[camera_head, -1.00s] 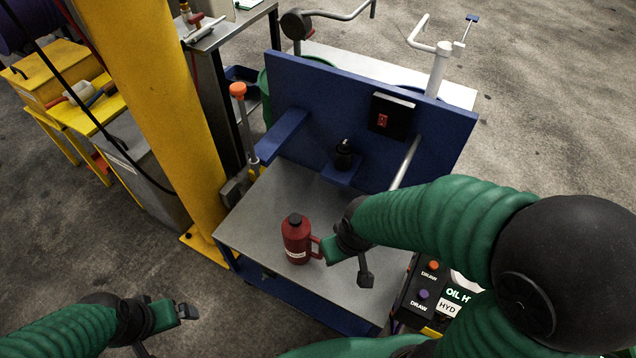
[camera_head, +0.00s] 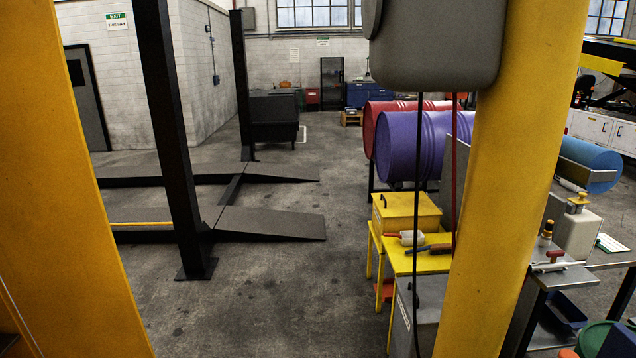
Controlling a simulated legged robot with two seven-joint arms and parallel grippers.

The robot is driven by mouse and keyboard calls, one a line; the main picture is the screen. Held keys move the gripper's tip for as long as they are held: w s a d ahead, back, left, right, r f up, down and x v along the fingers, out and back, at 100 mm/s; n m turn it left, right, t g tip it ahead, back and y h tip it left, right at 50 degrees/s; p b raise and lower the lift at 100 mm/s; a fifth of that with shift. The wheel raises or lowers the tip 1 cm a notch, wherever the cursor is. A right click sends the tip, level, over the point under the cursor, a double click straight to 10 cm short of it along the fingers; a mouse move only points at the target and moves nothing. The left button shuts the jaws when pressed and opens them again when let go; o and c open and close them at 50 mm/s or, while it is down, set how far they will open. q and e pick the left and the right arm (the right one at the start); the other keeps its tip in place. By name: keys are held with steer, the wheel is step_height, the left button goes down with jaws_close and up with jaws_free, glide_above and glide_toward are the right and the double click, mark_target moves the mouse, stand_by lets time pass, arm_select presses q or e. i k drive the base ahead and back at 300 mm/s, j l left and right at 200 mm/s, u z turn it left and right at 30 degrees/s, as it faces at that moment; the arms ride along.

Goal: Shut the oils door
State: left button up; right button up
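Neither of my grippers shows in the head view. No door that I can read as the oils door shows. A grey cabinet (camera_head: 428,312) with a small unreadable label stands low behind the right yellow post, which partly hides it.
Thick yellow posts rise at the left (camera_head: 75,200) and right (camera_head: 510,180). A black lift post (camera_head: 170,140) and ramps (camera_head: 262,224) stand mid-left. A purple drum (camera_head: 410,145), yellow table (camera_head: 400,255) and metal bench (camera_head: 565,277) are right. Open floor lies between.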

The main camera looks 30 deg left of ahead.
mark_target(62, 268)
steer(key=i+j+u, duration=0.55)
steer(key=i+j, duration=0.3)
steer(key=i+j+u, duration=0.55)
steer(key=i, duration=0.45)
steer(key=i+u, duration=0.15)
steer(key=i, duration=0.65)
steer(key=i+l+u, duration=0.2)
steer(key=i, duration=0.65)
steer(key=i+u, duration=0.2)
steer(key=u, duration=0.3)
steer(key=i+u, duration=0.25)
steer(key=u, duration=0.2)
steer(key=i+l+u, duration=0.1)
steer(key=u, duration=0.4)
steer(key=i+l+u, duration=0.2)
steer(key=u, duration=0.3)
steer(key=i+u, duration=0.15)
steer(key=u, duration=0.25)
steer(key=i+l+u, duration=0.15)
steer(key=u, duration=0.25)
steer(key=i+l+u, duration=0.15)
steer(key=u, duration=0.25)
steer(key=i+l+u, duration=0.1)
steer(key=l+u, duration=0.15)
steer(key=u, duration=0.2)
steer(key=k+z, duration=0.2)
steer(key=k, duration=0.15)
steer(key=k+l+z, duration=0.15)
steer(key=k, duration=0.2)
steer(key=i, duration=0.5)
